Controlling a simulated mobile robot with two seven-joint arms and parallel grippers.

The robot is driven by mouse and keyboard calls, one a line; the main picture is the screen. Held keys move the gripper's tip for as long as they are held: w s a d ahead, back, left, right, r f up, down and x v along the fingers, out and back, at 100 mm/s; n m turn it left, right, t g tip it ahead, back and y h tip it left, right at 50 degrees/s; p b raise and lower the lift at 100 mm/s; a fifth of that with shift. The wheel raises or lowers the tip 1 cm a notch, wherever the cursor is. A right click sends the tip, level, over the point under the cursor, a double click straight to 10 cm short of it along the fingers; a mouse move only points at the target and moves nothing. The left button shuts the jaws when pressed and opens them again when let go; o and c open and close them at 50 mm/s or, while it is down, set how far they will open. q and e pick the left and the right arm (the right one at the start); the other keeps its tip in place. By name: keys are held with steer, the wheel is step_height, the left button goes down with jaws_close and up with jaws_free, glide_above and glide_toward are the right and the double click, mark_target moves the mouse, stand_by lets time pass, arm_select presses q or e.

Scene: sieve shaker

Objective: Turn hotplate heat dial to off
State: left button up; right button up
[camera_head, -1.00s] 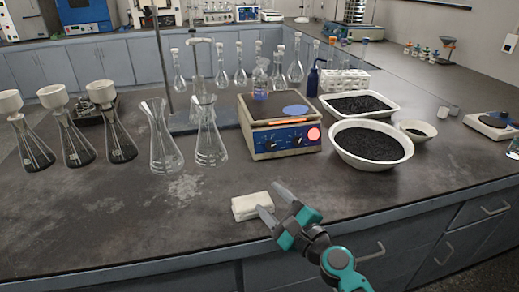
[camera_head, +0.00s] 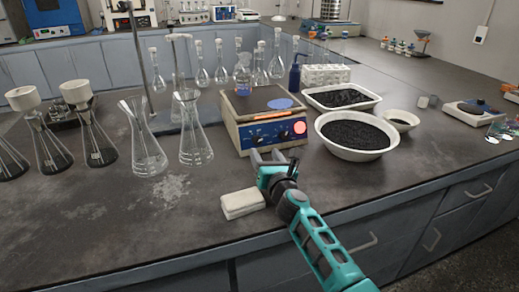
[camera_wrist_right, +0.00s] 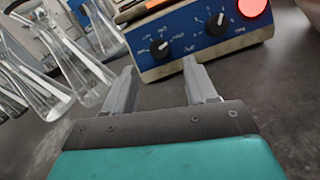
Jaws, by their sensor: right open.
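The hotplate (camera_head: 240,134) stands on the dark bench, with a blue front panel and a lit red round light (camera_head: 299,127). Two black dials sit on the panel: a left dial (camera_wrist_right: 159,48) and a right dial (camera_wrist_right: 217,25). Their labels are too small to tell which one is heat. My right gripper (camera_head: 268,156) is open and empty just in front of the panel. In the right wrist view its fingertips (camera_wrist_right: 159,69) are apart, with the left dial beyond the gap between them. No contact with a dial shows. My left gripper is out of view.
A white block (camera_head: 242,204) lies left of my right forearm. Glass flasks (camera_head: 195,145) stand left of the hotplate. A white bowl of black grains (camera_head: 353,137) and a similar tray (camera_head: 342,98) stand to its right. The bench front at left is clear.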

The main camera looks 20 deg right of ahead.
mark_target(258, 142)
steer(key=w+b, duration=0.2)
steer(key=w, duration=0.3)
steer(key=shift+f, duration=0.15)
steer(key=shift+w+b, duration=0.5)
steer(key=shift+w, duration=0.15)
steer(key=c, duration=1.1)
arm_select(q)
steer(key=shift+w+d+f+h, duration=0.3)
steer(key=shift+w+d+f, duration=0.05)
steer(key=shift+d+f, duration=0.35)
arm_select(e)
steer(key=shift+o, duration=0.2)
